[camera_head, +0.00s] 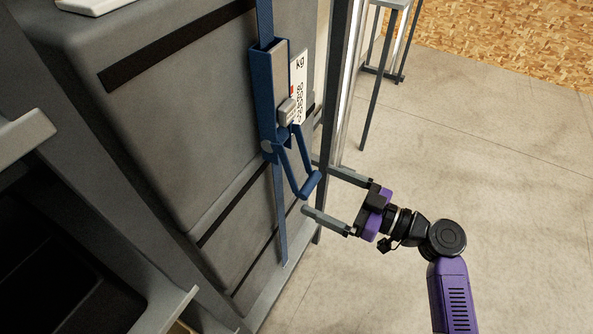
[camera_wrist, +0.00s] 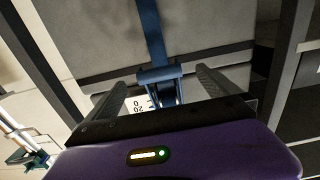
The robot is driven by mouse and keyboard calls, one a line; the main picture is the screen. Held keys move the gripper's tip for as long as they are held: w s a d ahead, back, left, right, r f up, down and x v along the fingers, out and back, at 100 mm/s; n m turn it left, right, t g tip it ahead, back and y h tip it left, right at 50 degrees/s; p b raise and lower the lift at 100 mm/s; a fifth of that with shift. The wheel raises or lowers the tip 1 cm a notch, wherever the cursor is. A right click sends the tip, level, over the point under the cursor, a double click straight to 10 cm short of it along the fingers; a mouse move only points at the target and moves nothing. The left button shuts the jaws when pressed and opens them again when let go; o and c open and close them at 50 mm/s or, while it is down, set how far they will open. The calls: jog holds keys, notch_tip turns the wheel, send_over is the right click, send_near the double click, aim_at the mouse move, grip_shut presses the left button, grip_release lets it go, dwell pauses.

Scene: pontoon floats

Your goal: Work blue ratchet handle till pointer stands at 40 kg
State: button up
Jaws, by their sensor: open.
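The blue ratchet handle (camera_head: 311,185) hangs from the blue ratchet body (camera_head: 264,100) on a strap down the front of a grey float. It angles down and outward, ending in a crossbar. A white kg scale (camera_head: 299,88) with a red mark stands beside the body; the pointer reading is too small to tell. My gripper (camera_head: 309,186) is open, its two fingers on either side of the handle's end, with no clear contact. In the wrist view the handle crossbar (camera_wrist: 159,73) lies between the fingers (camera_wrist: 163,85), and part of the scale (camera_wrist: 137,104) shows below.
Grey floats (camera_head: 190,110) are stacked behind the strap (camera_head: 280,215). A dark upright post (camera_head: 333,100) of the frame stands close to the right of the scale. Concrete floor (camera_head: 480,150) at the right is open. A small stand (camera_head: 383,70) is at the back.

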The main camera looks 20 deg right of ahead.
jog(key=p+x, duration=0.1)
jog(key=x, duration=0.6)
jog(key=shift+p, duration=0.35)
